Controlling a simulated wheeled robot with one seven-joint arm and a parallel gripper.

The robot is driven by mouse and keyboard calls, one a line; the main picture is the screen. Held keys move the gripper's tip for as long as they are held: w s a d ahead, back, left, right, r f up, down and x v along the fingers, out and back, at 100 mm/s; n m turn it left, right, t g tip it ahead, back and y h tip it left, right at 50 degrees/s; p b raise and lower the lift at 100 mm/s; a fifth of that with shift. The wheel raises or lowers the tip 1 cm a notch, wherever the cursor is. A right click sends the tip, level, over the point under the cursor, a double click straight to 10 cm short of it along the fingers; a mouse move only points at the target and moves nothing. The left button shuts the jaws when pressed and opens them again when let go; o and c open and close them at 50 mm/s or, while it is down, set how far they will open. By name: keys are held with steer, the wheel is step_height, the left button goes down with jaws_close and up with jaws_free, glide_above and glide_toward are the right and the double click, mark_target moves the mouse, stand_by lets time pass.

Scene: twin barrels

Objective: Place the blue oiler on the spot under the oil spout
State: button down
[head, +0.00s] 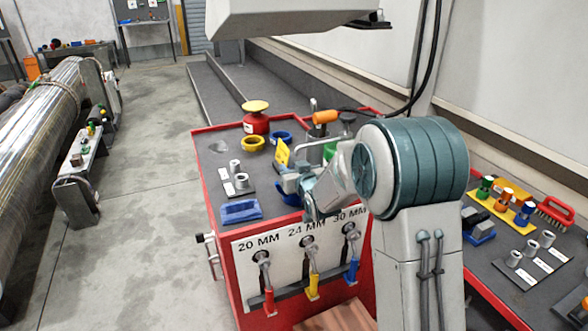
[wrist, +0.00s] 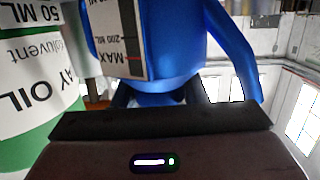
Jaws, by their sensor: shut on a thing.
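The blue oiler (wrist: 180,40) fills the upper middle of the wrist view, with a white scale label marked MAX and its curved blue handle or spout at the right. My gripper (wrist: 162,98) is shut on it low on its body. In the head view my gripper (head: 298,186) is over the near part of the red-edged bench, and a bit of blue (head: 289,196) shows at its fingers. My arm hides much there. I cannot tell whether the oiler touches the bench. I cannot clearly make out the oil spout or the spot under it.
A white and green can (wrist: 35,95) stands close on the left in the wrist view. On the red-edged bench (head: 222,180) are a red can with a yellow top (head: 256,118), a yellow ring (head: 253,144), a blue block (head: 240,211) and small metal sockets (head: 241,181).

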steer(key=shift+f, duration=0.1)
steer(key=c, duration=0.9)
jaws_free()
steer(key=shift+o, duration=0.2)
steer(key=shift+s+r, duration=0.1)
steer(key=shift+r, duration=0.1)
steer(key=s+d+m+g+h, duration=0.1)
steer(key=s+d+g, duration=0.3)
steer(key=s, duration=0.9)
steer(key=s+d+f+m+g+h, duration=0.1)
steer(key=s+d+g, duration=0.3)
steer(key=s, duration=0.9)
steer(key=s+d+f+m+g+h, duration=0.1)
steer(key=s+d+g, duration=0.4)
steer(key=s, duration=0.8)
steer(key=shift+s+d+m+h+b, duration=0.3)
steer(key=shift+s+d+h+b, duration=0.1)
steer(key=shift+d+h, duration=0.4)
